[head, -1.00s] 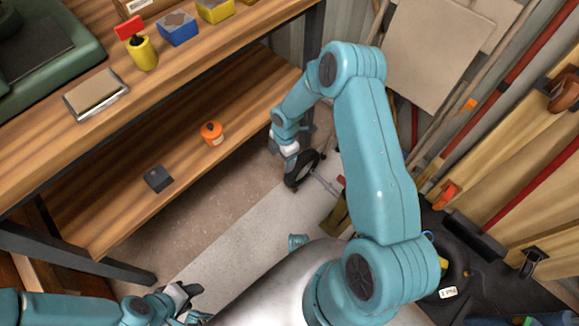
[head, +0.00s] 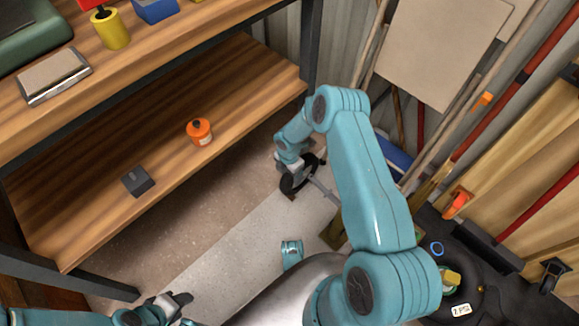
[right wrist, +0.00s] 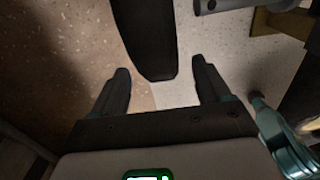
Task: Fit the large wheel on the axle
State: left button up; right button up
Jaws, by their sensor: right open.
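The large wheel (head: 288,184) is a dark disc low over the floor, partly hidden by my right gripper (head: 286,166). A grey metal bar (head: 325,191), which looks like the axle, runs from beside the wheel to the lower right. I cannot tell whether the wheel is on it. In the right wrist view the wheel's dark edge (right wrist: 147,38) stands just ahead of and between the tips of my open right gripper (right wrist: 160,76). A grey tube end (right wrist: 213,5) lies to its right, apart from it. My left gripper (head: 172,303) is at the bottom left, away from the wheel.
A wooden shelf (head: 70,215) at left holds an orange pot (head: 199,132) and a dark box (head: 138,181). A workbench (head: 140,75) stands above it. Boards and poles lean at the right, by a black bin (head: 465,265). Speckled floor left of the wheel is clear.

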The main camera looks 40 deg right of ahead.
jog(key=shift+d+f, duration=0.1)
jog(key=shift+f, duration=1)
pick_arm(q)
jog(key=shift+w+a+f, duration=0.15)
jog(key=shift+w+f, duration=0.2)
jog(key=shift+f, duration=0.15)
pick_arm(e)
grip_shut()
jog(key=shift+w+r+p, duration=0.1)
jog(key=shift+r+p, duration=0.65)
jog(key=shift+r, duration=0.8)
pick_arm(q)
notch_tip(320, 180, up, 2)
